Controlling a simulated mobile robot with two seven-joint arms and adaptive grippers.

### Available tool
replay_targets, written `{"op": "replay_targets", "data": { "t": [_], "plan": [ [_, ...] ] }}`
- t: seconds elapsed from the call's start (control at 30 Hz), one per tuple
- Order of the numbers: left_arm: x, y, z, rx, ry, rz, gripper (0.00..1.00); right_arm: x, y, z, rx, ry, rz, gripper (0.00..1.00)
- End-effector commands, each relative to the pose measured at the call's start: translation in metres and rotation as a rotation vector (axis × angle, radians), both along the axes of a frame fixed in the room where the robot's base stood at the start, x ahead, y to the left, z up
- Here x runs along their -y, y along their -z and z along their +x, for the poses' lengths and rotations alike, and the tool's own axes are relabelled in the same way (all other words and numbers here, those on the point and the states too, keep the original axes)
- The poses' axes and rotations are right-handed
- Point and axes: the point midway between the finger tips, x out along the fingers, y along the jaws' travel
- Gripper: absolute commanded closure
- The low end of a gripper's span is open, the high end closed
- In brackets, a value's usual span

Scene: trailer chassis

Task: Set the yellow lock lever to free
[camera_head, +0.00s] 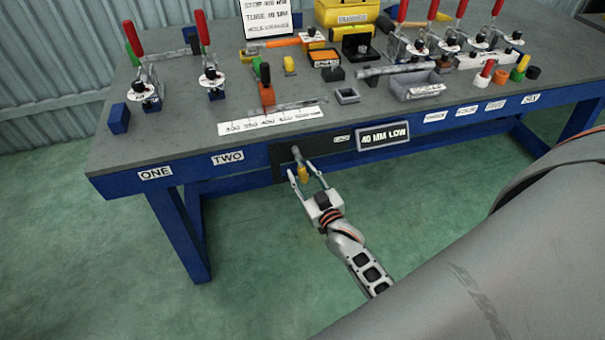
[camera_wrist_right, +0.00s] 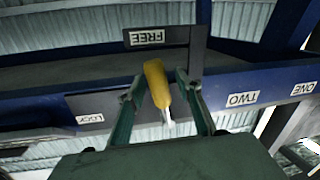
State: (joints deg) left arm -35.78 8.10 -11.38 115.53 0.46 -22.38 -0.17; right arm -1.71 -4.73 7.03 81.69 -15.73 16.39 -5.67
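The lock lever has a yellow grip (camera_head: 303,174) that hangs down from a metal rod on the bench's front, by a dark plate (camera_head: 284,162). In the right wrist view, the yellow grip (camera_wrist_right: 156,82) lies between the fingers, with a FREE label (camera_wrist_right: 150,38) above it and a LOCK label (camera_wrist_right: 90,118) to its left. My right gripper (camera_head: 306,171) is open, with one finger on each side of the grip. Gaps show beside the grip, so the fingers do not appear closed on it. My left gripper is out of view.
The workbench (camera_head: 190,140) carries red-handled clamps (camera_head: 205,50), a ruler strip (camera_head: 270,119), a grey tray (camera_head: 418,88) and a yellow box (camera_head: 347,12). A 40 MM LOW sign (camera_head: 383,136) is right of the lever. The green floor before the bench is free.

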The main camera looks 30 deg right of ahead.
Motion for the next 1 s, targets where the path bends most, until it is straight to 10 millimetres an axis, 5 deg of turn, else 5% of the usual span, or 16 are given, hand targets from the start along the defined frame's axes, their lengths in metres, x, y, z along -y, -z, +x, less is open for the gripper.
{"op": "replay_targets", "data": {
  "t": [0.27, 0.7, 1.0],
  "plan": [
    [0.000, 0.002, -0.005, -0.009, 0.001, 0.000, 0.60, -0.001, 0.001, -0.015, -0.003, 0.000, -0.002, 0.65],
    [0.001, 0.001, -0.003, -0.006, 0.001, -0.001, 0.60, -0.008, -0.001, -0.098, -0.002, -0.001, 0.001, 0.65],
    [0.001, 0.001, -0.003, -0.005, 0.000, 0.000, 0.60, -0.010, -0.003, -0.119, 0.001, 0.000, 0.000, 0.65]
  ]
}}
